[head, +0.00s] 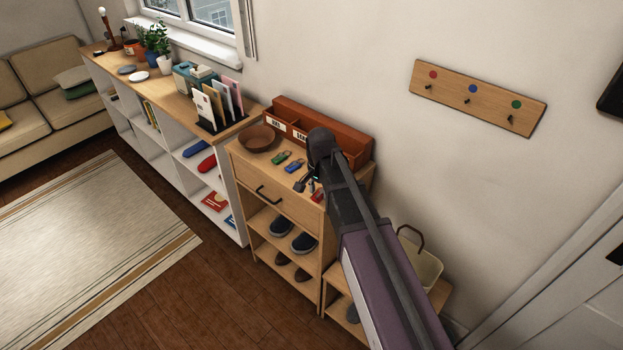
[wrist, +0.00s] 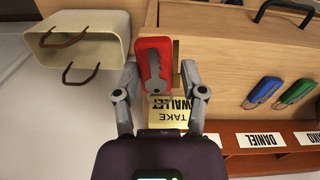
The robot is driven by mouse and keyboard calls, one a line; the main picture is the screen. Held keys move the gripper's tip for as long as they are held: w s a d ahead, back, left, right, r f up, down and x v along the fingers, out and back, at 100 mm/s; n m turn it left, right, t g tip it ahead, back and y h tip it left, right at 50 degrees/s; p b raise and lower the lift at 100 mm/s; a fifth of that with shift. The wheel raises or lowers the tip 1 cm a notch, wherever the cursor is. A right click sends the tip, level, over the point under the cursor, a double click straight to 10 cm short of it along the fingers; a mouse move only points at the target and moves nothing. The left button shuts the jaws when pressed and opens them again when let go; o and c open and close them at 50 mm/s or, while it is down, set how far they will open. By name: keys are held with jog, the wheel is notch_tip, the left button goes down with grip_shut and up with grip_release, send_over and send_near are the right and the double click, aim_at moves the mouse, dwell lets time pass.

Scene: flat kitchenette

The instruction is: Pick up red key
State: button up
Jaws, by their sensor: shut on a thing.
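The red key (wrist: 152,52), a grey metal key with a red head, is between the two fingers of my gripper (wrist: 157,72) in the wrist view. The gripper is shut on it. In the head view my gripper (head: 308,184) is low over the right part of the small wooden cabinet's top (head: 254,163), and a bit of the red key (head: 317,196) shows beside it. My arm hides part of this area. I cannot tell whether the key touches the top.
A blue key (wrist: 263,91) and a green key (wrist: 297,92) lie close by. A yellow note (wrist: 168,112) reads "TAKE WALLET". A reddish-brown organizer (head: 350,143) stands behind, a brown bowl (head: 257,138) at left. A cream bag (head: 420,262) is right of the cabinet.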

jog(key=shift+s+d+r, duration=0.1)
jog(key=shift+s+d, duration=0.1)
jog(key=shift+s, duration=0.4)
jog(key=shift+s+d, duration=0.15)
jog(key=shift+s, duration=0.4)
dwell(0.4)
jog(key=shift+a, duration=0.1)
